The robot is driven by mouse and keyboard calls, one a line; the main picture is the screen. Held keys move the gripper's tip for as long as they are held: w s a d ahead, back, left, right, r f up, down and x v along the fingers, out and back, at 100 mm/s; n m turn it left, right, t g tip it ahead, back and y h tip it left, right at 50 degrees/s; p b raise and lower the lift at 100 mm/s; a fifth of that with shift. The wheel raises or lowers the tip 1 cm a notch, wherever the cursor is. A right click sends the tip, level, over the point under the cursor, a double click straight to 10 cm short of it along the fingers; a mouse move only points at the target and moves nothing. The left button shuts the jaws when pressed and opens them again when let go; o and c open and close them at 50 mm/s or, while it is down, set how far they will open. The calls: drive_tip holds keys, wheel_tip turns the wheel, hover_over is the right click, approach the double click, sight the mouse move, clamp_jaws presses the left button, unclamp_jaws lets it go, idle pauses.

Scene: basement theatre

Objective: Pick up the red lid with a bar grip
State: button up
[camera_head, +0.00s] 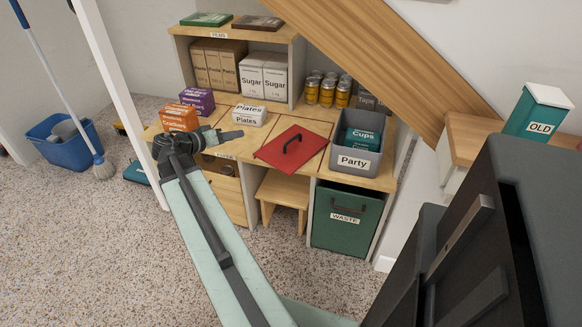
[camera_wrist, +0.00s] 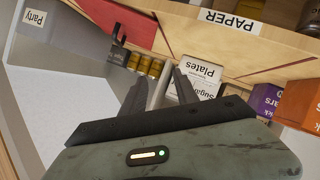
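The red lid (camera_head: 278,153) lies flat on the wooden worktop, left of the grey Party bin. A dark bar handle (camera_head: 292,143) stands up from its top.
The Party bin (camera_head: 356,161) stands right of the lid. Plates boxes (camera_head: 249,115) and an orange box (camera_head: 179,118) stand near my gripper. Sugar boxes (camera_head: 263,77) and cans (camera_head: 328,92) are behind. A green waste bin (camera_head: 345,230) and a stool (camera_head: 283,190) are below.

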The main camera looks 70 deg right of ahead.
sight(276, 153)
drive_tip(key=s+d+f+g, duration=0.1)
drive_tip(key=s+d, duration=0.1)
drive_tip(key=s, duration=0.2)
drive_tip(key=s+d+f+m+g+b, duration=0.1)
drive_tip(key=s+d, duration=0.2)
drive_tip(key=s, duration=0.1)
drive_tip(key=s+d+f+m+g+b, duration=0.1)
drive_tip(key=s+d, duration=0.1)
drive_tip(key=s, duration=0.2)
drive_tip(key=shift+d+f+y, duration=0.2)
drive_tip(key=shift+y, duration=0.1)
drive_tip(key=shift+s+d, duration=0.1)
drive_tip(key=shift+s, duration=0.15)
drive_tip(key=shift+s+b+x, duration=0.2)
drive_tip(key=shift+b+x, duration=1.1)
drive_tip(key=shift+x, duration=2.55)
drive_tip(key=shift+r, duration=0.15)
clamp_jaws()
